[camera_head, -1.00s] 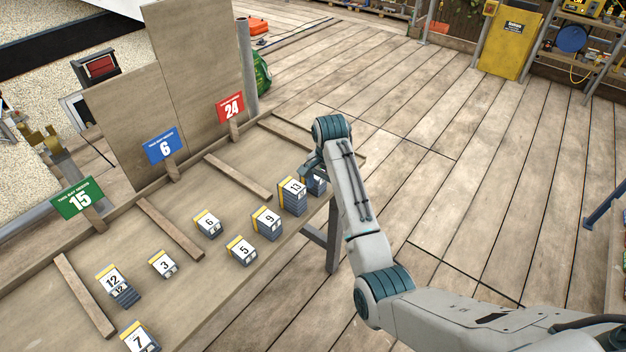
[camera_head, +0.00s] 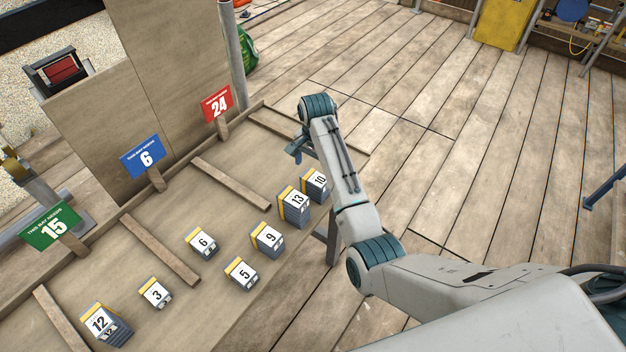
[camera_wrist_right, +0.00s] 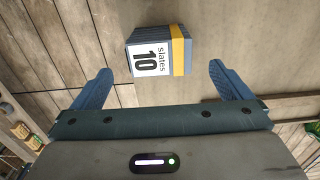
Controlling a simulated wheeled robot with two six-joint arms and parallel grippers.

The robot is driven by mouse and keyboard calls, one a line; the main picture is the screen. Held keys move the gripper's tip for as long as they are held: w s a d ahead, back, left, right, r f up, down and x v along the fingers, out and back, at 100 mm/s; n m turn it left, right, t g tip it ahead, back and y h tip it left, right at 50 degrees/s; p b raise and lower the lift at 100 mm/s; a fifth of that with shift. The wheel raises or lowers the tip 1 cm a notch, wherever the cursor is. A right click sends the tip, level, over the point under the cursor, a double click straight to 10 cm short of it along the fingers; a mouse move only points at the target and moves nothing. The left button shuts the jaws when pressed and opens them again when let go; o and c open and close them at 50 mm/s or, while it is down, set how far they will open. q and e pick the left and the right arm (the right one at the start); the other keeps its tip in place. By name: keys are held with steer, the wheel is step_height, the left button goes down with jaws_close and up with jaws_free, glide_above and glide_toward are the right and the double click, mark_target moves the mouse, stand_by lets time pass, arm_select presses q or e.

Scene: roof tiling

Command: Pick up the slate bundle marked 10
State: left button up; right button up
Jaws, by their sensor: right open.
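The slate bundle marked 10 (camera_head: 318,182) is a small grey block with a white label and a yellow band. It stands near the table's right edge, just behind the bundle marked 13 (camera_head: 293,203). In the right wrist view the bundle marked 10 (camera_wrist_right: 157,55) lies ahead, between the lines of the two fingers and apart from them. My right gripper (camera_wrist_right: 160,88) is open and empty, its blue fingers spread wider than the bundle. In the head view the right gripper (camera_head: 295,155) is partly hidden by its own arm, above the table to the left of the bundle.
Bundles marked 9 (camera_head: 267,239), 5 (camera_head: 241,273), 6 (camera_head: 202,242), 3 (camera_head: 155,293) and 12 (camera_head: 106,325) stand on the table. Wooden battens (camera_head: 160,249) divide it. Signs 15 (camera_head: 50,226), 6 (camera_head: 145,157) and 24 (camera_head: 217,105) stand along the far edge.

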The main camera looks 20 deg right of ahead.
mark_target(315, 177)
steer(key=shift+s+f, duration=0.45)
steer(key=shift+f, duration=0.6)
steer(key=f, duration=0.1)
steer(key=f+p, duration=0.1)
steer(key=f, duration=0.1)
steer(key=f+p, duration=0.1)
steer(key=shift+w+a+f, duration=0.1)
steer(key=shift+w+f, duration=0.15)
steer(key=shift+w, duration=0.15)
steer(key=shift+s+f+p, duration=0.1)
steer(key=shift+f+p, duration=0.2)
steer(key=shift+f, duration=0.25)
steer(key=c, duration=0.3)
arm_select(q)
steer(key=r, duration=0.1)
steer(key=s+r, duration=0.1)
steer(key=r, duration=0.1)
arm_select(e)
steer(key=c, duration=1.1)
